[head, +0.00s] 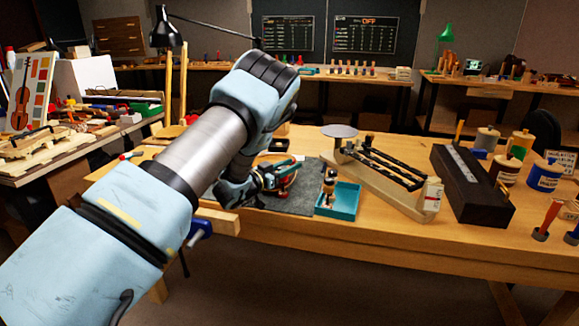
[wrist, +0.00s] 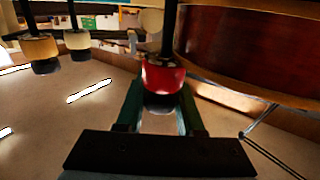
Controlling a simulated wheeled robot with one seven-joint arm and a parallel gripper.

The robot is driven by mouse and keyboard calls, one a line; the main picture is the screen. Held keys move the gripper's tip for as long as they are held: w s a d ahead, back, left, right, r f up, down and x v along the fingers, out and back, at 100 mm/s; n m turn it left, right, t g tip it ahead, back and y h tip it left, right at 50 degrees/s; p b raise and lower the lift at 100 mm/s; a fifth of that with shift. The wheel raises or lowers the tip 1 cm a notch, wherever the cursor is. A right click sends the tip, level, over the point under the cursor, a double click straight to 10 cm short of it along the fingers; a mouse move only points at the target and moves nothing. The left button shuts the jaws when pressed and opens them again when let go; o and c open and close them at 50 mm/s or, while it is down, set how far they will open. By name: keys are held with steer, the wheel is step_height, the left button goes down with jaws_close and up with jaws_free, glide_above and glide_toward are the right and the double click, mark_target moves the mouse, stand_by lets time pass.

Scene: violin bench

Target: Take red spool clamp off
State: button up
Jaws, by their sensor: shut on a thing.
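In the wrist view the red spool clamp (wrist: 163,78) stands upright between my gripper's fingers, with its dark rod rising above it. My gripper (wrist: 160,100) is shut on it, one green finger on each side. The reddish-brown violin body (wrist: 250,50) is just right of the clamp; I cannot tell whether they touch. In the head view my gripper (head: 278,178) is over the dark mat, beside the violin body, and my arm hides much of that area. The red clamp cannot be made out there.
Two pale spool clamps (wrist: 40,47) stand at the left in the wrist view. A wooden rack (head: 400,185) and a long black case (head: 470,185) stand further right.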

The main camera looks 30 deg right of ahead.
jaws_close()
steer(key=shift+n+t+b, duration=0.3)
steer(key=shift+t+b, duration=0.1)
steer(key=shift+t, duration=0.1)
steer(key=n+t+y+b, duration=0.2)
steer(key=t, duration=0.1)
steer(key=n+t+y+b, duration=0.1)
steer(key=b, duration=0.1)
steer(key=shift+w+a+f+n+t, duration=0.25)
steer(key=shift+w+f+n+t, duration=0.05)
steer(key=shift+w+t, duration=0.1)
steer(key=n+t+y+b, duration=0.3)
steer(key=t+y+b, duration=0.1)
steer(key=shift+w+a+n, duration=0.3)
steer(key=shift+n, duration=0.1)
steer(key=n+y, duration=0.1)
steer(key=n+t+y+b, duration=0.1)
steer(key=y, duration=0.1)
steer(key=n+t+y+b, duration=0.1)
steer(key=y, duration=0.1)
steer(key=shift+w+a+r, duration=0.15)
steer(key=shift+a, duration=0.2)
steer(key=n+y, duration=0.2)
steer(key=y, duration=0.2)
steer(key=a+n+y, duration=0.1)
steer(key=n+y, duration=0.2)
steer(key=shift+w+a+r+t+y+b, duration=0.2)
steer(key=shift+t+y+b, duration=0.1)
steer(key=shift+t+y, duration=0.1)
steer(key=shift+n+y, duration=0.3)
